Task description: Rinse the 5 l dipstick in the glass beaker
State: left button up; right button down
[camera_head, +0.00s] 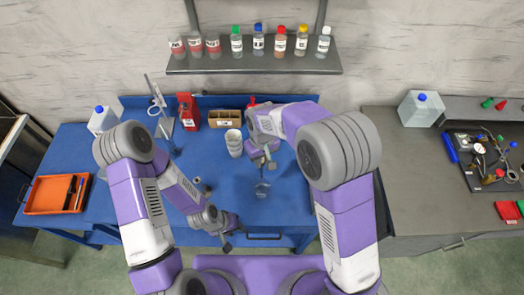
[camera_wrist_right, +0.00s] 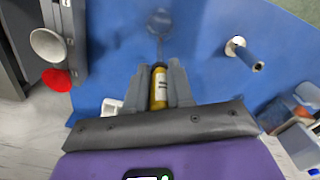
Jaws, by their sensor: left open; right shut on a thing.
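My right gripper (camera_head: 264,162) is over the blue table; in the right wrist view (camera_wrist_right: 160,78) it is shut on a yellow handle with a white label, the dipstick (camera_wrist_right: 159,88). Its thin rod points away from the fingers towards the glass beaker (camera_wrist_right: 160,20). The small clear beaker also shows in the head view (camera_head: 262,189), just below the right gripper. The rod's tip overlaps the beaker; I cannot tell how deep it reaches. The label's text is too small to read. My left gripper (camera_head: 229,244) is open and apart, near the table's front edge.
White stacked cups (camera_head: 234,142), a red canister (camera_head: 188,111) and a cardboard box (camera_head: 224,118) stand behind. An orange tray (camera_head: 57,194) lies at the left. A shelf (camera_head: 252,65) holds several bottles. A small upright post (camera_wrist_right: 246,54) stands beside the beaker.

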jog(key=shift+s, duration=0.25)
jog(key=shift+d, duration=0.1)
notch_tip(320, 180, down, 13)
jog(key=b, duration=1)
dwell(0.3)
dwell(3.9)
